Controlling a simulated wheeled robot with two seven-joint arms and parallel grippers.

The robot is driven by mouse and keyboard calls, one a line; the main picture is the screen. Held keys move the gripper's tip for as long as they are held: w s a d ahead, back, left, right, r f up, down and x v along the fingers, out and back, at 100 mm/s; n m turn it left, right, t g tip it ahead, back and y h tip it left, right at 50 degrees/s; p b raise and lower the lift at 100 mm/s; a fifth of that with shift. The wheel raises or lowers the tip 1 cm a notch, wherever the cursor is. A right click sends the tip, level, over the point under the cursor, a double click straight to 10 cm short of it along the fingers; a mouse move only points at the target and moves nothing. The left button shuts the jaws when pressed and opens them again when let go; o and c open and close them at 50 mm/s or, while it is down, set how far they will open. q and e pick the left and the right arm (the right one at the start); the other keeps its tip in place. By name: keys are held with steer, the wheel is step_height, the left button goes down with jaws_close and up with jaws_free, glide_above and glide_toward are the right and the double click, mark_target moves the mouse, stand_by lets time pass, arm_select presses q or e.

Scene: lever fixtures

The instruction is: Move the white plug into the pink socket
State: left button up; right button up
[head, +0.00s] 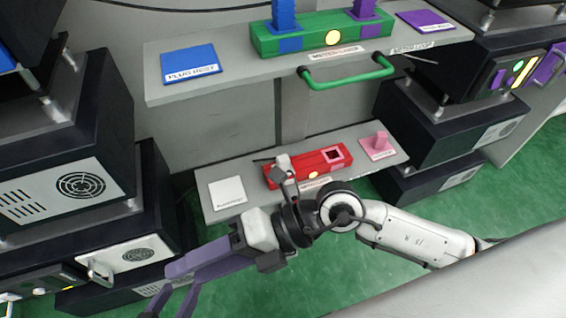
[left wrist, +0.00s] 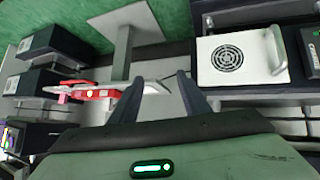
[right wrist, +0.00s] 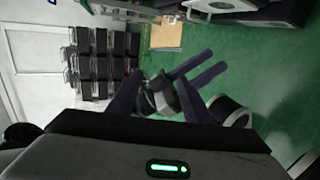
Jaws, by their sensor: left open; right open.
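The white plug (head: 283,164) stands at the left end of the red base (head: 313,168). Its lower part is partly hidden by my right wrist. The pink socket (head: 334,155) is a dark square opening at the base's right end. My right gripper (head: 168,291) is open and empty, in front of the lower shelf and pointing left, away from the plug. My left gripper (left wrist: 160,80) is open and empty; it faces the shelf from a distance. The red base (left wrist: 97,94) shows left of its fingers.
A white pad (head: 228,192) lies on the lower shelf's left. The upper shelf has a green base (head: 321,36) with blue and purple plugs, and a green handle (head: 348,73) on its front. Black cabinets (head: 65,165) flank both sides. Green floor is open in front.

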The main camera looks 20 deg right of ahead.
steer(key=w+d+f+n+h, duration=0.1)
steer(key=w+d+f+h, duration=0.1)
steer(key=d+f+h, duration=0.3)
steer(key=t+h, duration=0.4)
steer(key=h, duration=0.4)
glide_toward(283, 158)
steer(key=shift+m, duration=0.3)
steer(key=x, duration=0.3)
steer(key=s+x, duration=0.1)
steer(key=x, duration=0.1)
steer(key=shift+w+f+b, duration=0.1)
steer(key=shift+f+b, duration=0.2)
steer(key=shift+b, duration=0.1)
steer(key=shift+w, duration=0.25)
steer(key=shift+w+f, duration=0.1)
steer(key=shift+w, duration=0.05)
steer(key=shift+b+x, duration=0.8)
steer(key=shift+x, duration=1.55)
arm_select(q)
steer(key=shift+d+f+g, duration=0.3)
steer(key=shift+d+f, duration=0.25)
steer(key=shift+f, duration=0.2)
arm_select(e)
steer(key=c, duration=1.1)
